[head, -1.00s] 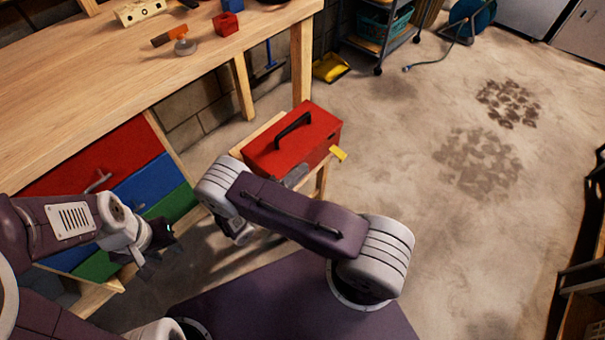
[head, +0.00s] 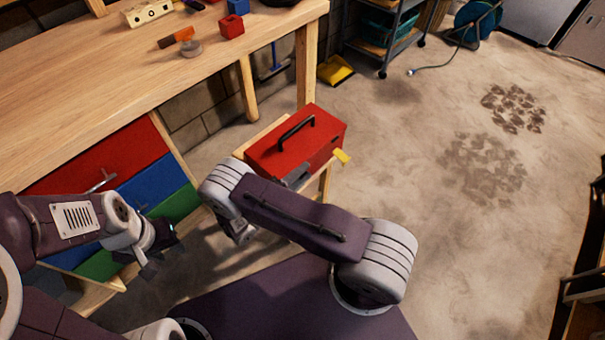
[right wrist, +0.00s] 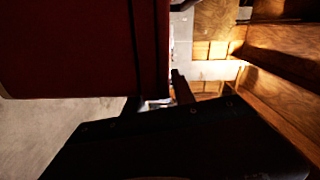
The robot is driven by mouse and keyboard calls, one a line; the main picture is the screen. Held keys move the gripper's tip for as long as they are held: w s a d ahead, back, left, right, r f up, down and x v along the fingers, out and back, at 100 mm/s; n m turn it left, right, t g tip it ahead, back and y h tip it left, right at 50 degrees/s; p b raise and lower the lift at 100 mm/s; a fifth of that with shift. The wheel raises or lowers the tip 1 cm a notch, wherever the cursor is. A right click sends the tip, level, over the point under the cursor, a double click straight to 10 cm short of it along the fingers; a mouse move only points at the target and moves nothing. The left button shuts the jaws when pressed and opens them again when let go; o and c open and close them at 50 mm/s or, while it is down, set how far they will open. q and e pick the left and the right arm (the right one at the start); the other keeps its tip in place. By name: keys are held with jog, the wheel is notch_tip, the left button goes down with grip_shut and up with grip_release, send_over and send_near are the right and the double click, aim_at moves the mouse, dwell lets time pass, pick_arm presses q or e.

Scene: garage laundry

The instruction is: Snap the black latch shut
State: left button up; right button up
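The red toolbox (head: 288,150) has a black carry handle (head: 297,132) on its lid, and the lid looks down. A yellow piece (head: 342,156) sticks out at its right end. A dark grey part (head: 297,174) shows low on its near side; I cannot tell whether it is the black latch or my gripper. In the right wrist view the toolbox's red wall (right wrist: 85,45) is very close. My right gripper (right wrist: 158,103) is dark there, beside that wall; its opening is unclear. My left gripper (head: 163,254) is open and empty, left of the toolbox.
The toolbox rests on a small wooden stand (head: 325,183). A wooden workbench (head: 100,85) with red, blue and green drawers is on the left. A yellow dustpan (head: 336,70) and a cart (head: 385,40) stand behind.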

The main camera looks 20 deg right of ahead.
jog(key=v, duration=0.9)
